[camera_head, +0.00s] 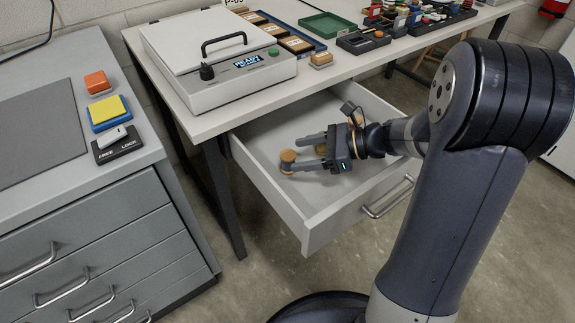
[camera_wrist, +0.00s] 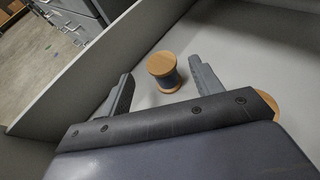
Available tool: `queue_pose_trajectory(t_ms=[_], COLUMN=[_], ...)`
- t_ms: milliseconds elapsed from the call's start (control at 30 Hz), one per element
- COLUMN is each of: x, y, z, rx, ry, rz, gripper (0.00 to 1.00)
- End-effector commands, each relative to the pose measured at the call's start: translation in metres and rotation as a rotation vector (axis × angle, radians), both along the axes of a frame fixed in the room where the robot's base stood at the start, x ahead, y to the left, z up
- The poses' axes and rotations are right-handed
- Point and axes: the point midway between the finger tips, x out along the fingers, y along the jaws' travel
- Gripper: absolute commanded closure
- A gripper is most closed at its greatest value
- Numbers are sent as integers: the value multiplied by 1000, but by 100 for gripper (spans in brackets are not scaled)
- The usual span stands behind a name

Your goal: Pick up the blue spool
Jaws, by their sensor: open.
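A spool with tan wooden ends and a dark, blue-grey winding (camera_wrist: 165,72) stands upright on the drawer floor in the wrist view. It is at my fingertips, closer to the right finger. In the head view a tan-topped spool (camera_head: 288,156) is by the tips of my gripper (camera_head: 291,153). My gripper is open and reaches low into the drawer, with nothing clamped; its fingers also show in the wrist view (camera_wrist: 163,75). A second tan disc (camera_wrist: 268,103) is partly hidden behind my gripper body, its winding out of sight.
The open grey drawer (camera_head: 335,218) has walls around my gripper, with bare floor beside it. Above is a white table with a lidded machine (camera_head: 218,62), a green tray (camera_head: 327,25) and sorting trays. A grey cabinet (camera_head: 90,235) stands at left.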

Motion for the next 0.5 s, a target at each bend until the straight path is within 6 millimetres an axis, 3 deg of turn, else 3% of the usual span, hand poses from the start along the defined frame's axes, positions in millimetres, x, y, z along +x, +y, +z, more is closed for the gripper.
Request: queue_pose_trajectory(t_ms=[500], x=[11], y=[52], z=[-22], rx=[0], ry=[0], rz=[2], gripper=[39])
